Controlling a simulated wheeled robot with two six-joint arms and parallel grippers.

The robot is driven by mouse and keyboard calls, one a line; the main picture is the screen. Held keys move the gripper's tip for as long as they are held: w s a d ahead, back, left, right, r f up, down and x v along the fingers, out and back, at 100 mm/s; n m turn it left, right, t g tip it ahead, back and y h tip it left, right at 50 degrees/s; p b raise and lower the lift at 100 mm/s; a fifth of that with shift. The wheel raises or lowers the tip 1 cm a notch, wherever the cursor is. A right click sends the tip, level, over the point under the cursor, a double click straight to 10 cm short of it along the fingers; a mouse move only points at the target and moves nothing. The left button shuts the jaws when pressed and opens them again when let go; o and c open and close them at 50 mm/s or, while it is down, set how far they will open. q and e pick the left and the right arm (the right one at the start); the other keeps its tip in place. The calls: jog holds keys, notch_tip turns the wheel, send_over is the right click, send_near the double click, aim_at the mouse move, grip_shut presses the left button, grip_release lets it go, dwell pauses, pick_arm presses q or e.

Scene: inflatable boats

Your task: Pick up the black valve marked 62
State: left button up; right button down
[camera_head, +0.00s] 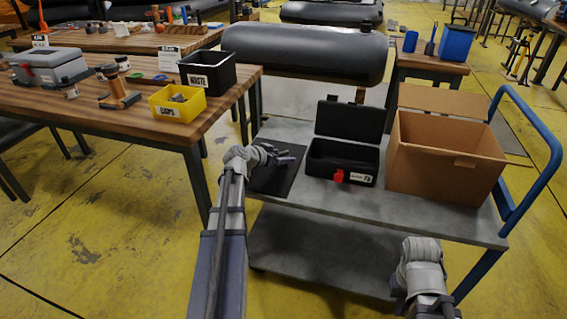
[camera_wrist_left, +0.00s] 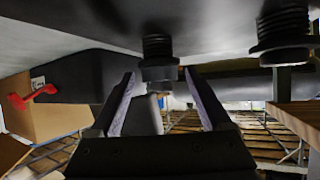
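My left gripper (camera_head: 285,157) is low over the black mat (camera_head: 272,180) at the left end of the grey cart. In the left wrist view, which looks upside down, its two pale purple fingers (camera_wrist_left: 159,84) are spread apart. A black threaded valve (camera_wrist_left: 158,60) shows between and just past the fingertips, with gaps on both sides. A second black threaded valve (camera_wrist_left: 283,35) stands to the right, outside the fingers. No number is readable on either valve. In the head view the gripper hides the valves. My right arm shows at the lower right; its gripper is not visible.
An open black case (camera_head: 343,160) with a red latch stands right of the mat, then an open cardboard box (camera_head: 445,155). A wooden table (camera_head: 140,118) at left holds a yellow bin (camera_head: 177,103) and a black waste bin (camera_head: 208,73). The cart's front strip is clear.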

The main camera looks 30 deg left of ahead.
pick_arm(q)
grip_shut()
dwell(0.4)
notch_tip(320, 180, up, 10)
jog(key=p, duration=1)
